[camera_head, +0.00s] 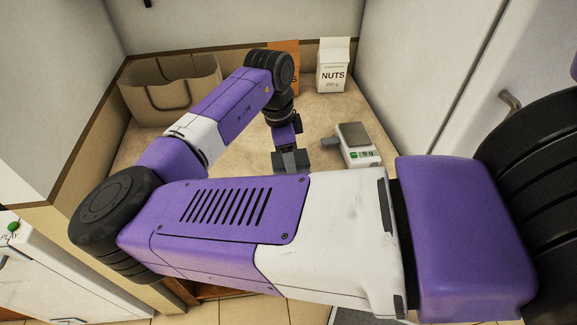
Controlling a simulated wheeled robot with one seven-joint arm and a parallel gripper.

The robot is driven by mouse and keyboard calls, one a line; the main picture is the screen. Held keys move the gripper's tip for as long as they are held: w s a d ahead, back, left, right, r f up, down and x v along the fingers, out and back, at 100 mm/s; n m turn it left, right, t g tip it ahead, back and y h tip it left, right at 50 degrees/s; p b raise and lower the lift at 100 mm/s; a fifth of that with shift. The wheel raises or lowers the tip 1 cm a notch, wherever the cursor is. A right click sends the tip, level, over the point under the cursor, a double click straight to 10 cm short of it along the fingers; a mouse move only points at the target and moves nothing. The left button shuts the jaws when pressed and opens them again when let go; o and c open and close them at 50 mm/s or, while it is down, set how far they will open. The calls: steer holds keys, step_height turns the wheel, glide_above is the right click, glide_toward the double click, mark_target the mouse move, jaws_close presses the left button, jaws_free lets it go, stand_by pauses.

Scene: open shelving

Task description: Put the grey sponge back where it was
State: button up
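My gripper (291,160) points down over the counter, left of the scale. A grey block shape shows at its end, and I cannot tell whether it is the fingers or a grey sponge between them. A small grey piece (330,142) lies between my gripper and the scale; it is too small to identify for sure. I see no other clear sign of the grey sponge. My arm hides the front part of the counter.
A scale (362,155) with a grey plate stands right of my gripper. A white NUTS carton (333,68) and an orange-brown package (291,51) stand at the back. A brown bag (160,92) stands at the back left.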

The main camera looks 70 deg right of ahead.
steer(key=shift+f, duration=1.95)
steer(key=shift+f, duration=0.2)
steer(key=o, duration=1.3)
